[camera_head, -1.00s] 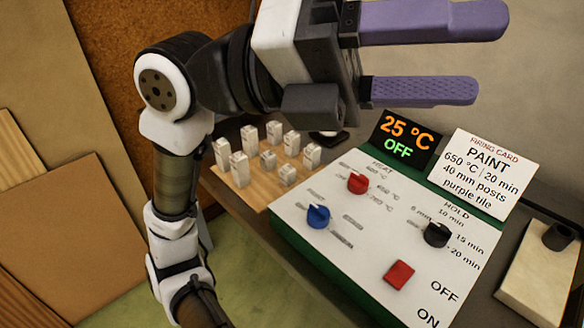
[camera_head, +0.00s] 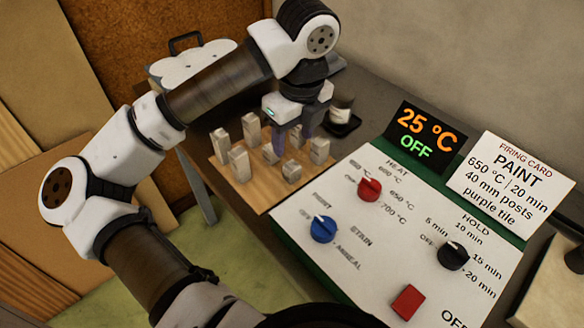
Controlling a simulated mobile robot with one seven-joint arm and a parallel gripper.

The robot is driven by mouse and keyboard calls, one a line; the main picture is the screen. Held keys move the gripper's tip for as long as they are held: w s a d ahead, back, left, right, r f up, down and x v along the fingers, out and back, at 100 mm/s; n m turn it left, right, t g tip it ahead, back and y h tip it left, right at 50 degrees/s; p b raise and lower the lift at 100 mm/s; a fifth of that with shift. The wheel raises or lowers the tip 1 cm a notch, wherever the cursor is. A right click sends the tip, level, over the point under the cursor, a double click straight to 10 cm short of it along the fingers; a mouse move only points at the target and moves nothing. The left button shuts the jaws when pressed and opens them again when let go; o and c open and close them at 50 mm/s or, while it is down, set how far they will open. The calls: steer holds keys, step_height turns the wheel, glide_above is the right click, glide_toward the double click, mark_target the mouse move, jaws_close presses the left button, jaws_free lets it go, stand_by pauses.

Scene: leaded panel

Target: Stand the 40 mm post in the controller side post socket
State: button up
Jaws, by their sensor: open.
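Several pale upright posts stand on a wooden board (camera_head: 256,199) left of the controller. They differ in height, with taller ones such as the post (camera_head: 238,164) at the left and shorter ones such as the post (camera_head: 292,171) at the front. I cannot read their size marks. My gripper (camera_head: 291,144) points down over the back of the board with its purple fingers apart. The gripper hides some posts, and I cannot tell whether one stands between the fingers. A dark round fitting (camera_head: 575,259) shows at the right edge; I cannot tell whether it is the socket.
The controller (camera_head: 345,262) has red, blue and black knobs and a red button. Its display (camera_head: 415,137) reads 25 °C OFF. The firing card (camera_head: 500,182) says 40 mm posts. A jar (camera_head: 341,110) on a dark base stands behind my gripper. A white cloud-shaped case (camera_head: 190,66) is at the back left.

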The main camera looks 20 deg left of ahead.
mark_target(292, 166)
steer(key=shift+w+a+f+p, duration=0.15)
steer(key=shift+f+p, duration=0.4)
steer(key=shift+f, duration=1.45)
steer(key=shift+w+a+f+p, duration=0.15)
steer(key=shift+f+p, duration=0.35)
steer(key=shift+f, duration=1.45)
steer(key=shift+d, duration=0.1)
steer(key=shift+c, duration=0.4)
steer(key=c, duration=1)
steer(key=shift+r, duration=0.15)
step_height(292, 166, up, 20)
steer(key=b, duration=0.2)
steer(key=shift+b, duration=0.3)
